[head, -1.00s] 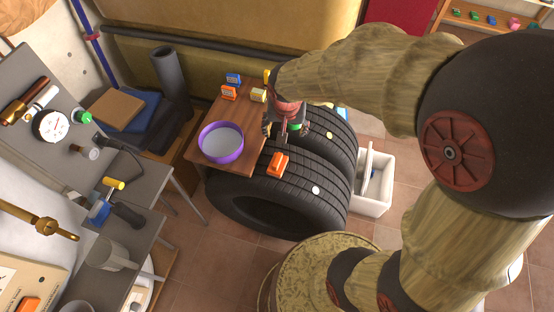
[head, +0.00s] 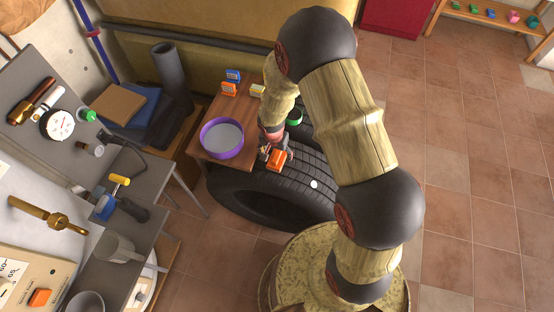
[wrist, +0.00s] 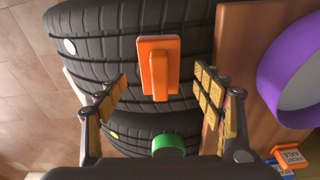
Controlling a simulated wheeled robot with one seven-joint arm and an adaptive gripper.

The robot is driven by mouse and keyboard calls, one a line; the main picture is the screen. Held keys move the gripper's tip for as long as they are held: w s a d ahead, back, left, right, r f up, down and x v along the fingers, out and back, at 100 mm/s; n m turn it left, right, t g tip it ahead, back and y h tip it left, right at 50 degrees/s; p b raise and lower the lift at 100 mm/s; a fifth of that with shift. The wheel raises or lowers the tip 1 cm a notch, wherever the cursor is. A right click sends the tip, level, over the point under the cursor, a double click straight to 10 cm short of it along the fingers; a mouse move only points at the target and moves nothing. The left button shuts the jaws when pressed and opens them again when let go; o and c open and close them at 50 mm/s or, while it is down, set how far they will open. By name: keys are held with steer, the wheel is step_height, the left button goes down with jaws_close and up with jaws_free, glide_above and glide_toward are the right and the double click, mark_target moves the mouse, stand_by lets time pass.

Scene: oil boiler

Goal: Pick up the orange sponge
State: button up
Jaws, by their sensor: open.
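The orange sponge (head: 277,159), a block with a raised narrower part, lies on the tread of a black tyre (head: 310,192). In the wrist view the sponge (wrist: 158,62) is upper centre, between the lines of the two fingers and ahead of their tips. My gripper (wrist: 161,92) is open and empty, its padded fingers apart on either side. In the head view my gripper (head: 274,150) is right at the sponge and partly covers it. I cannot tell how high above the sponge it is.
A wooden table (head: 204,155) beside the tyre bears a purple bowl (head: 221,139) and small boxes (head: 229,89). A green round thing (wrist: 168,145) and a white disc (wrist: 69,46) are on the tyres. A cluttered grey workbench (head: 148,172) stands left. Open tiled floor (head: 465,200) lies right.

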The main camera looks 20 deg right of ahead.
mark_target(277, 155)
steer(key=f, duration=0.2)
steer(key=f+b, duration=0.1)
steer(key=f, duration=0.1)
steer(key=shift+w+d+f, duration=0.1)
steer(key=shift+w+d, duration=0.15)
steer(key=shift+c, duration=1.1)
steer(key=c, duration=1)
